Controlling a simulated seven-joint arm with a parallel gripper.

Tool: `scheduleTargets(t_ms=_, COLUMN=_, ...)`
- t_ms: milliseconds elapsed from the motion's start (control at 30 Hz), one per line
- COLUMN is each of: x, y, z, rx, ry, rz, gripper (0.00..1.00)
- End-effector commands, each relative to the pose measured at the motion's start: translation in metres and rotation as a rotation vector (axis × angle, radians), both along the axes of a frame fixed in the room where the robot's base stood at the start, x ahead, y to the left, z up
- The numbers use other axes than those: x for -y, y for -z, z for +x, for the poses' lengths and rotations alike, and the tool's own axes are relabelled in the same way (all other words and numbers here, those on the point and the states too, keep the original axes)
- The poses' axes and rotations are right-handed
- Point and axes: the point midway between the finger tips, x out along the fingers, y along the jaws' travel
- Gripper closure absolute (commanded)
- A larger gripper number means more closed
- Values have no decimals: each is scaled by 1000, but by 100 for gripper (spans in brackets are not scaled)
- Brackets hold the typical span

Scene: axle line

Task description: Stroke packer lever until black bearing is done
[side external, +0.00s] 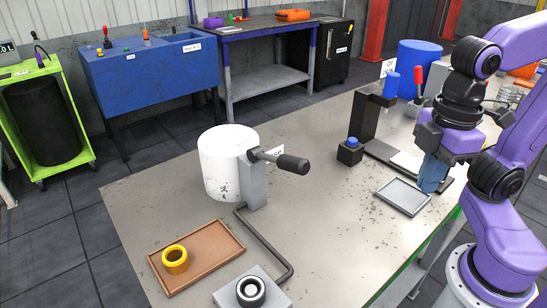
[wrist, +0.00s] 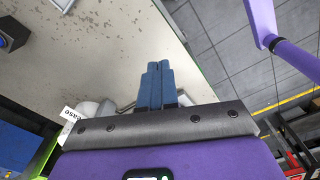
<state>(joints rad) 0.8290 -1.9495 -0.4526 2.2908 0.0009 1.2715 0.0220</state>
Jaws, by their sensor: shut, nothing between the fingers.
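The packer is a white drum (side external: 222,165) with a grey post at its right side. Its lever (side external: 290,163) has a black grip and points right, tilted slightly down. A dark hose (side external: 262,240) runs from the post to a grey block (side external: 228,298). The black bearing (side external: 250,291), with a pale ring inside, sits on this block. A yellow bearing (side external: 175,260) lies in a brown tray (side external: 220,237). My gripper (side external: 429,188) is right of the lever and well apart from it. Its blue fingers (wrist: 158,66) are shut together and empty in the wrist view.
A shallow grey tray (side external: 403,196) is beside my gripper. Behind it stand a dark press-like fixture (side external: 365,118) with a blue cylinder and a small box with a blue button (side external: 350,150). A blue drum (side external: 419,62) stands farther back. The tabletop between lever and grey tray is clear.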

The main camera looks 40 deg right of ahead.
Motion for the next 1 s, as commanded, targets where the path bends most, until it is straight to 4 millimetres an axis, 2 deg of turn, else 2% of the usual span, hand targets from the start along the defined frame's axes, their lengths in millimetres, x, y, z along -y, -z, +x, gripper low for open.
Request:
scheduleTargets(t_ms=33, x=-2, y=-19, z=1, rx=6, ry=-1, rz=12, gripper=100)
scheduleTargets(t_ms=200, x=-2, y=-73, z=1, rx=4, ry=-1, rz=8, gripper=100)
scheduleTargets(t_ms=467, x=-1, y=-135, z=0, rx=2, ry=0, rz=4, gripper=100)
scheduleTargets(t_ms=767, x=-42, y=-137, z=51, rx=56, ry=36, rz=59, gripper=100)
scheduleTargets(t_ms=1000, x=-75, y=-137, z=105, rx=124, ry=64, rz=105, gripper=100)
